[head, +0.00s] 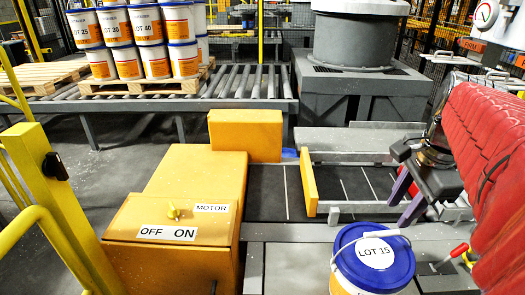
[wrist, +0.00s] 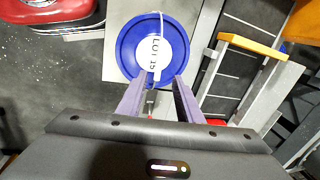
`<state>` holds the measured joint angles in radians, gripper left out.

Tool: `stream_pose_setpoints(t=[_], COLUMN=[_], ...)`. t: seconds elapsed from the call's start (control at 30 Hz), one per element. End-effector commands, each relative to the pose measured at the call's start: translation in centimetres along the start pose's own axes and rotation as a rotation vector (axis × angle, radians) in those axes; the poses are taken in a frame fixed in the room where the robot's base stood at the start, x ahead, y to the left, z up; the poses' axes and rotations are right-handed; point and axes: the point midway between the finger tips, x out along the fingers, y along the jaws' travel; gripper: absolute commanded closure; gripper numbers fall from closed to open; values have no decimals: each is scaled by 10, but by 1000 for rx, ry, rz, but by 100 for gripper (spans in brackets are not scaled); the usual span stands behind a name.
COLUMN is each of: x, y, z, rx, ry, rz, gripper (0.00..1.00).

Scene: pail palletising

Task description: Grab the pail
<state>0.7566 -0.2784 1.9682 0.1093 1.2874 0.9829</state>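The pail (head: 372,262) stands upright at the bottom right of the head view, with a blue lid, a white body and a round "LOT 15" label. In the wrist view its blue lid (wrist: 128,52) is seen from above, with a thin pale handle across it. My gripper (head: 403,203) is beyond and to the right of the pail in the head view. Its two purple fingers, also in the wrist view (wrist: 160,82), are spread apart with nothing held. Their tips overlap the lid's near edge in that view; I cannot tell the height between them.
A yellow motor box (head: 172,235) with an OFF/ON switch stands left of the pail. A dark conveyor with a yellow guide plate (head: 308,182) lies behind. Stacked pails (head: 150,30) sit on a pallet on the roller conveyor (head: 235,85). A yellow post (head: 60,190) stands at far left.

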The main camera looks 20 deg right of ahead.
Motion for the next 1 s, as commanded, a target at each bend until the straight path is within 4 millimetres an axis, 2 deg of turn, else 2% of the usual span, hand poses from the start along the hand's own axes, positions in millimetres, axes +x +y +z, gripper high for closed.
stream_pose_setpoints(t=[0.2,0.33,0.47,0.83,1.0], x=[35,52,58,61,78], y=[1,0,0,0,2], z=[1,1,1,2,4], rx=[-2,-2,-3,-4,-4], ry=[-2,-2,-1,-1,-2], rz=[3,2,0,0,2], gripper=[68,68,68,68,68])
